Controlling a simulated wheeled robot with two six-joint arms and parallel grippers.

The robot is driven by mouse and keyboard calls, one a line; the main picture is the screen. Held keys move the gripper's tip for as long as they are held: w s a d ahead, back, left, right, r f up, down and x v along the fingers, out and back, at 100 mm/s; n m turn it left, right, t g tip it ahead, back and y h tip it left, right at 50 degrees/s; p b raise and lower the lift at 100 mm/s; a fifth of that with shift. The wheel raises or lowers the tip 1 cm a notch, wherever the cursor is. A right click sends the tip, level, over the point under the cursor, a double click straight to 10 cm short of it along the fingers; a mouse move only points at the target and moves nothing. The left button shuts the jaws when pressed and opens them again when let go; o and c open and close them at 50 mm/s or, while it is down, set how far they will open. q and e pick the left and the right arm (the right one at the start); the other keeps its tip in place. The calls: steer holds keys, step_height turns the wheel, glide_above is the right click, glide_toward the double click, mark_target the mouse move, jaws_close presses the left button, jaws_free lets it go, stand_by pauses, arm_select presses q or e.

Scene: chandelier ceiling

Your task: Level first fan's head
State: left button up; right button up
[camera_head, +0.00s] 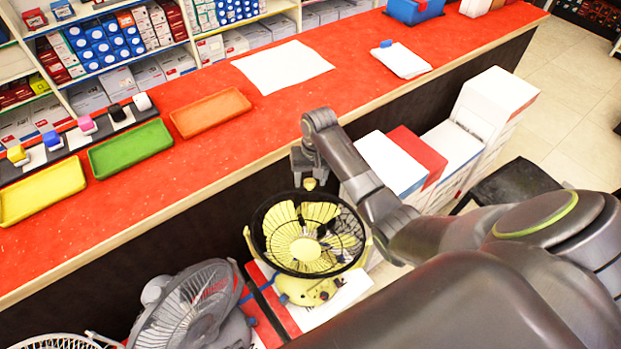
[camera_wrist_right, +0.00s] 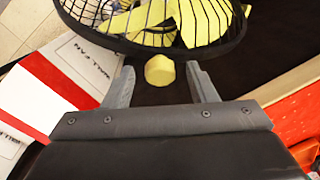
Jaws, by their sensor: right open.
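A yellow fan (camera_head: 312,240) with a dark wire cage stands beside the counter on a red and white box. Its head is tilted back and faces upward. A small yellow knob (camera_wrist_right: 160,70) projects at the cage's rim in the wrist view. My right gripper (camera_head: 308,168) is open at the far side of this fan. In the wrist view its fingers (camera_wrist_right: 162,86) stand on either side of the knob, with space on both sides. A grey fan (camera_head: 190,308) and a partly cropped white-caged fan (camera_head: 55,342) stand to the left. My left gripper is out of view.
The red counter (camera_head: 330,110) runs behind the fans and bears green (camera_head: 130,150), yellow (camera_head: 42,193) and orange (camera_head: 210,112) trays. White and red boxes (camera_head: 395,160) are stacked right of the fan. A black stool (camera_head: 510,185) stands farther right.

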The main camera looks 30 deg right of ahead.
steer(key=shift+f, duration=0.3)
